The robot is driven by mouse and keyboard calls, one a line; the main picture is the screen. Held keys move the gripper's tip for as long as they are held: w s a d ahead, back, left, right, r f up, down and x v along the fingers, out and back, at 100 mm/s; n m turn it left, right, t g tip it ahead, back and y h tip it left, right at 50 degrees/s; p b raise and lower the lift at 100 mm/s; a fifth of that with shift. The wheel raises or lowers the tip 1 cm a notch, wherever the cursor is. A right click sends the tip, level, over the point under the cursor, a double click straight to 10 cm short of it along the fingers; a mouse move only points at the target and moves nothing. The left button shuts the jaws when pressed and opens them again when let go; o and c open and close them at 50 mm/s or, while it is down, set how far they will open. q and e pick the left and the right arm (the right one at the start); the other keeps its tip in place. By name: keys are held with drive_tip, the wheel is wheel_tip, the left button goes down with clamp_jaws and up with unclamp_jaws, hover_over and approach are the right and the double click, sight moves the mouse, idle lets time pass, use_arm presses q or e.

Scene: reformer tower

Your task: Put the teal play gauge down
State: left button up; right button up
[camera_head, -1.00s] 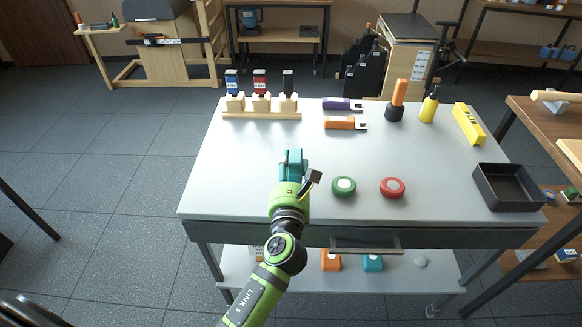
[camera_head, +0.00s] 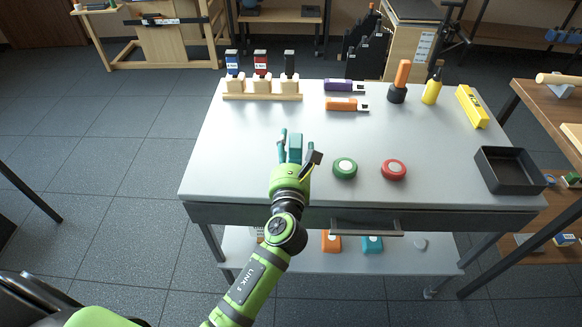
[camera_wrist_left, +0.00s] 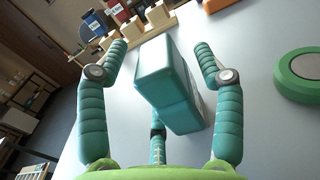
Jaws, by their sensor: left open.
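The teal play gauge (camera_head: 295,146) is on the left part of the grey table (camera_head: 235,165), behind my left gripper's palm. In the left wrist view the gauge (camera_wrist_left: 168,85) is a teal block between the spread teal fingers, with clear gaps on both sides. It looks set on the tabletop, though its underside is hidden. My left gripper (camera_head: 294,137) is open around the gauge. The wrist view shows its fingertips (camera_wrist_left: 160,52) apart and a third finger below. My right gripper is not in view.
A wooden stand (camera_head: 262,96) with blue, red and black gauges is behind. Purple (camera_head: 345,86) and orange (camera_head: 347,104) gauges lie at the back. Green (camera_head: 345,168) and red (camera_head: 393,170) discs sit to the right. A black tray (camera_head: 509,171) is at the right edge.

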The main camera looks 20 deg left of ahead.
use_arm(q)
drive_tip(key=b+v, duration=0.2)
drive_tip(key=v, duration=1)
